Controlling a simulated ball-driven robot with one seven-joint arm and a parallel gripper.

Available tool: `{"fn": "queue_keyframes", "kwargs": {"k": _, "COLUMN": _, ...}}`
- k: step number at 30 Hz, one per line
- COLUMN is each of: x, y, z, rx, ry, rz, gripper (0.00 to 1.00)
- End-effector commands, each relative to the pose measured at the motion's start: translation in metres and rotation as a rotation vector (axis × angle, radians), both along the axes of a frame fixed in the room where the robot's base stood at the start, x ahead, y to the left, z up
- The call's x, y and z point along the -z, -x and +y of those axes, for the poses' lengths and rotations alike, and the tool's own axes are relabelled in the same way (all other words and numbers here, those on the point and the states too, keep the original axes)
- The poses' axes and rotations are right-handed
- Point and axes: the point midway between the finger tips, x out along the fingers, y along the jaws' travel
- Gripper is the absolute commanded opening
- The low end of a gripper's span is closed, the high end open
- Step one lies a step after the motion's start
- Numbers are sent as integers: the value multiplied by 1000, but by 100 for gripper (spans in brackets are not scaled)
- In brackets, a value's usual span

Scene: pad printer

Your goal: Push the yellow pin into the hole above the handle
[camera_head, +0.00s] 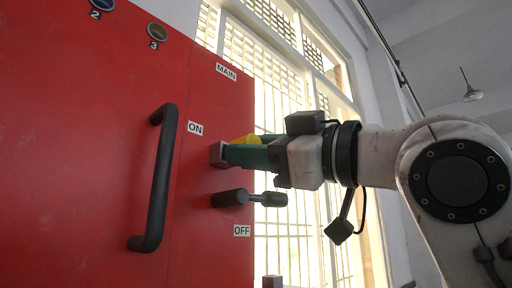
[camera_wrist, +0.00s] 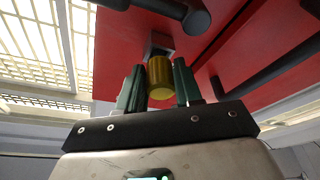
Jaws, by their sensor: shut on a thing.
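The yellow pin (camera_wrist: 160,80) sits between the green fingers of my gripper (camera_wrist: 158,70) in the wrist view, its round end facing the camera. In the head view a bit of yellow pin (camera_head: 250,139) shows above the fingers. My gripper (camera_head: 243,155) is shut on the pin, level, with its fingertips at a small grey block (camera_head: 218,154) on the red panel. The pin's far end meets this block in the wrist view. The hole is hidden, so I cannot tell how deep the pin is. The dark handle (camera_head: 230,198) sticks out just below the block.
The red cabinet (camera_head: 80,150) carries a long black bar handle (camera_head: 160,180) left of the gripper, with ON, OFF and MAIN labels. Another small block (camera_head: 272,282) shows at the bottom edge. A barred window (camera_head: 285,225) stands behind; the air right of the panel is open.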

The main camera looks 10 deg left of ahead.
Motion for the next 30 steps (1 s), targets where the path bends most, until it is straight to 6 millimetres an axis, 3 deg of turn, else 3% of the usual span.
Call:
{"fn": "queue_keyframes", "kwargs": {"k": 25, "x": 0, "y": -7, "z": 9, "rx": 0, "ry": 0, "rz": 1, "gripper": 0}}
{"fn": "queue_keyframes", "kwargs": {"k": 26, "x": 0, "y": -7, "z": 9, "rx": 0, "ry": 0, "rz": 1, "gripper": 36}}
{"fn": "queue_keyframes", "kwargs": {"k": 30, "x": 0, "y": -7, "z": 9, "rx": 0, "ry": 0, "rz": 1, "gripper": 50}}
